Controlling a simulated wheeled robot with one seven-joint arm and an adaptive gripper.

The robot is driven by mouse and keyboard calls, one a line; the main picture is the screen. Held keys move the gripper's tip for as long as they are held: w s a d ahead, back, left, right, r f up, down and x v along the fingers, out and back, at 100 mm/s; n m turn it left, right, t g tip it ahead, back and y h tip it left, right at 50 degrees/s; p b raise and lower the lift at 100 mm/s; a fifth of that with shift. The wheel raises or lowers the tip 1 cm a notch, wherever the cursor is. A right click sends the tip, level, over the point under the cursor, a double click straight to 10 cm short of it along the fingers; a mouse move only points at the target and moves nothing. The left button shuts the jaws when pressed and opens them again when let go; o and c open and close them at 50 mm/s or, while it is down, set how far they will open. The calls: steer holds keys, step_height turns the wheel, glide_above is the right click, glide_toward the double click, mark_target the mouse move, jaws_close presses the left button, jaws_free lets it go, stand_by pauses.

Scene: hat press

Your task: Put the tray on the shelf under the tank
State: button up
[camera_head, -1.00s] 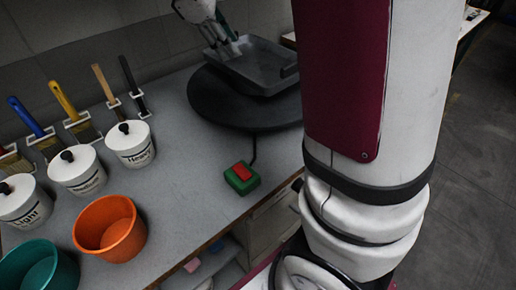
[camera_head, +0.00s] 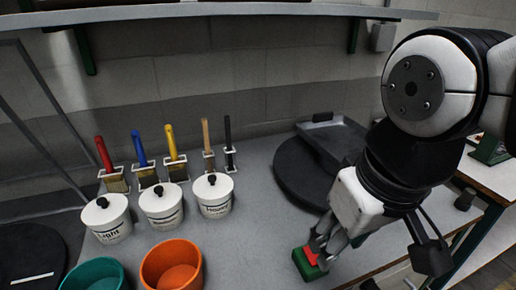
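The grey rectangular tray (camera_head: 322,127) rests on the dark round turntable (camera_head: 290,178) at the back right of the bench. Its right part is partly hidden by my arm. My gripper (camera_head: 318,250) is away from the tray, pointing down at the green box with a red button (camera_head: 303,262) near the bench's front edge. The fingers overlap the red button in the picture; I cannot tell whether they touch it or how far apart they are. No tank can be made out. A high wall shelf (camera_head: 230,12) crosses the top.
White lidded pots (camera_head: 213,196) stand at left centre, with several brushes in holders (camera_head: 173,150) behind them. An orange bucket (camera_head: 172,268) and a teal bucket (camera_head: 92,274) stand in front. A dark round disc (camera_head: 28,265) lies at lower left. Bare bench lies between pots and turntable.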

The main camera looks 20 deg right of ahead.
steer(key=w+d+r+n+g+h+b, duration=0.1)
steer(key=w+d+r+n+h, duration=0.15)
steer(key=w, duration=0.45)
steer(key=w+d+r+n+g+h, duration=0.1)
steer(key=w+d+n, duration=0.1)
steer(key=w+d, duration=0.3)
steer(key=n+h+b, duration=0.2)
steer(key=n+h, duration=0.9)
steer(key=n, duration=0.3)
glide_toward(324, 113)
steer(key=d+f, duration=0.3)
steer(key=d, duration=0.1)
steer(key=shift+w+d, duration=0.1)
steer(key=shift+w, duration=0.3)
steer(key=shift+r+x, duration=0.2)
steer(key=shift+x, duration=1.2)
steer(key=shift+r+x, duration=0.25)
steer(key=shift+x, duration=1.1)
steer(key=shift+s+d+r, duration=0.1)
steer(key=shift+s+d, duration=0.05)
steer(key=shift+s, duration=0.05)
jaws_close()
